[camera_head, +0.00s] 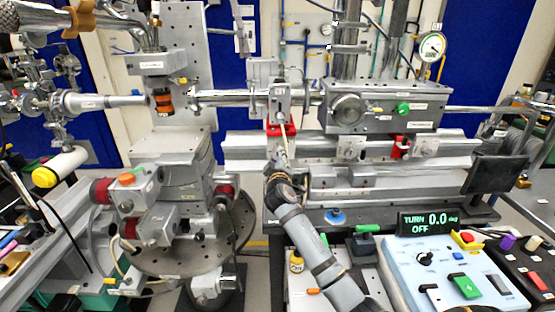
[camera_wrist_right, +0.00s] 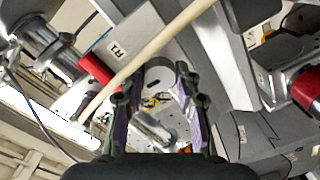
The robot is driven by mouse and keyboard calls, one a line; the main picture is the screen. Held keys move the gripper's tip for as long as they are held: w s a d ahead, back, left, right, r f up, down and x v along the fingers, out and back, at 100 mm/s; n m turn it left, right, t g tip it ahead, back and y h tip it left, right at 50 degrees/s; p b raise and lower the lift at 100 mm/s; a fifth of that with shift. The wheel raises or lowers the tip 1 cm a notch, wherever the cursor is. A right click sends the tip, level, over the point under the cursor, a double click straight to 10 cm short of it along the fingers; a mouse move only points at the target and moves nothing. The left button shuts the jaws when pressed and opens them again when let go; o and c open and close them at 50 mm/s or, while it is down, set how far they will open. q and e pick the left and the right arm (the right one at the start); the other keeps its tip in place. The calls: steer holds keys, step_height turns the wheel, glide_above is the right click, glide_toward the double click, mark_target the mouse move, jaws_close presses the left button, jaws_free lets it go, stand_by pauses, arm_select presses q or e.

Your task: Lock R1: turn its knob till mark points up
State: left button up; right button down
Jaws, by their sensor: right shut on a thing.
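The R1 lock shows in the right wrist view with its white R1 label (camera_wrist_right: 117,50) and a red part (camera_wrist_right: 95,68). Its round grey knob (camera_wrist_right: 157,74) lies between the fingertips of my right gripper (camera_wrist_right: 153,88), which is shut on it. A short dark mark shows on the knob's face, but its direction is hard to tell. In the head view my right gripper (camera_head: 278,180) is just below the red part (camera_head: 281,130) of the rail carriage; the knob is hidden there. My left gripper is not in view.
A pale rod (camera_wrist_right: 150,48) crosses close in front of the gripper in the wrist view. The grey rail (camera_head: 245,148) runs to the right, with another red part (camera_head: 400,147). A control box (camera_head: 408,272) with a TURN display (camera_head: 428,223) reading 0.0 and OFF stands at lower right.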

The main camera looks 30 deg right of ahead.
steer(key=c, duration=1)
jaws_free()
steer(key=shift+o, duration=0.2)
steer(key=shift+s+a+f, duration=0.1)
steer(key=shift+s+a, duration=0.05)
steer(key=shift+s, duration=0.05)
steer(key=v, duration=1.1)
steer(key=shift+s, duration=0.3)
